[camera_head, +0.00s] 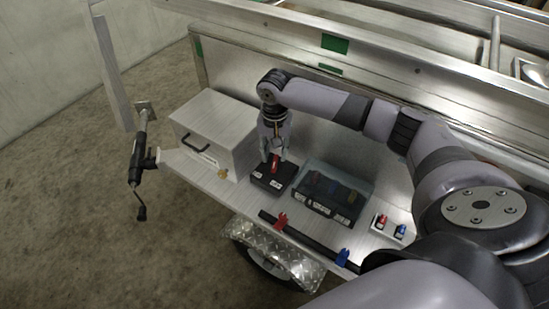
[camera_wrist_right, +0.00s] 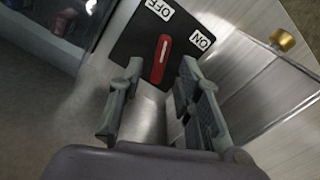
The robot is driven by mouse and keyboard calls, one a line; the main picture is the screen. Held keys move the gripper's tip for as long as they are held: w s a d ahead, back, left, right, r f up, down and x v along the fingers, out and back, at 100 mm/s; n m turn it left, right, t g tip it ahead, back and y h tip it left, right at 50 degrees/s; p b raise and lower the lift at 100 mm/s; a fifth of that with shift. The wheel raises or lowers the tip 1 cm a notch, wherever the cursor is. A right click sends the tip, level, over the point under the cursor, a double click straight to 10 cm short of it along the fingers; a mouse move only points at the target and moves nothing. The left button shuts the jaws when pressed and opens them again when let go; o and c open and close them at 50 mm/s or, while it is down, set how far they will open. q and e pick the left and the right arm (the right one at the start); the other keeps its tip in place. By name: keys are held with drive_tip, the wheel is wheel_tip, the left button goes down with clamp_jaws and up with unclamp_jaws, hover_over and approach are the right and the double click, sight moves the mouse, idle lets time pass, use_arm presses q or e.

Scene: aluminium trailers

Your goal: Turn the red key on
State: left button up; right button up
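The red key (camera_wrist_right: 160,60) sits on a black switch box (camera_wrist_right: 135,45) with white OFF and ON labels. In the right wrist view its white-marked end points roughly toward the OFF label (camera_wrist_right: 159,9); the ON label (camera_wrist_right: 202,41) is to the right. My right gripper (camera_wrist_right: 160,68) is open, with one finger on each side of the key and visible gaps to both. In the head view my right gripper (camera_head: 274,154) points down over the red key (camera_head: 275,163) and the black box (camera_head: 268,178). My left gripper is not in view.
On the trailer shelf, a grey box with a handle (camera_head: 215,125) stands left of the switch box. A clear-covered case (camera_head: 332,190) stands close on its right. A brass knob (camera_head: 223,173) is nearby. Small red and blue switches (camera_head: 390,226) are farther right.

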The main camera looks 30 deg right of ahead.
sight(275, 161)
drive_tip(key=shift+f, duration=1.6)
clamp_jaws()
